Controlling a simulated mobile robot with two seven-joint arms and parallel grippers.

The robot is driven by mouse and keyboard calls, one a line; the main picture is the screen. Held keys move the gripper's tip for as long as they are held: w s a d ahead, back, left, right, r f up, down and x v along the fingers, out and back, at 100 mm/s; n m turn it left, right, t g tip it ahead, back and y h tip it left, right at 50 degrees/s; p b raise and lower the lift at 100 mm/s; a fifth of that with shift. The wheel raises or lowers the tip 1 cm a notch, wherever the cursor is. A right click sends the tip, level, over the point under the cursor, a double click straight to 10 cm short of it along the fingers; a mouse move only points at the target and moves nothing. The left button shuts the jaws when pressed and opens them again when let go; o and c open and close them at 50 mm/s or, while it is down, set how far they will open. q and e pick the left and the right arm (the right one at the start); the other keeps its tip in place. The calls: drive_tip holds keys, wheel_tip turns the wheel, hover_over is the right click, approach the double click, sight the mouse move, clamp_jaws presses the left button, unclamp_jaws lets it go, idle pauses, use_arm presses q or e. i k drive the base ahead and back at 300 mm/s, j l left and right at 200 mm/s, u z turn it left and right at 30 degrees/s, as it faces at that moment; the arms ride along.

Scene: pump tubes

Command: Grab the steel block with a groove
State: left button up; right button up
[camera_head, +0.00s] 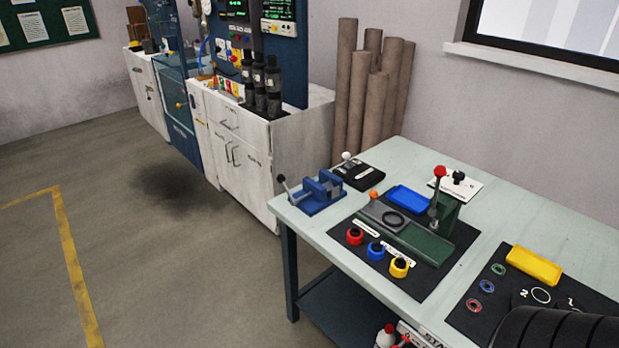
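I cannot pick out a steel block with a groove for certain. A grey metal-looking piece (374,211) lies on the black mat on the table, with a black ring on or beside it. No groove can be made out on it at this size. A blue vise-like fixture (318,192) with a lever stands at the table's far left corner. A green fixture (446,214) with a red-knobbed lever stands at the mat's right side.
The pale table (402,158) stands at the right. Red (355,236), blue (375,250) and yellow (399,267) round pieces sit along the front mat edge. A blue tray (408,199) and yellow tray (533,265) lie on it. The floor (180,270) left of it is clear.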

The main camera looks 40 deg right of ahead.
sight(333, 192)
drive_tip(key=i, duration=2.8)
drive_tip(key=i+z, duration=0.15)
drive_tip(key=z, duration=0.2)
drive_tip(key=i+z, duration=0.2)
drive_tip(key=z, duration=0.15)
drive_tip(key=i+j+z, duration=0.1)
drive_tip(key=z, duration=1.8)
drive_tip(key=j, duration=0.05)
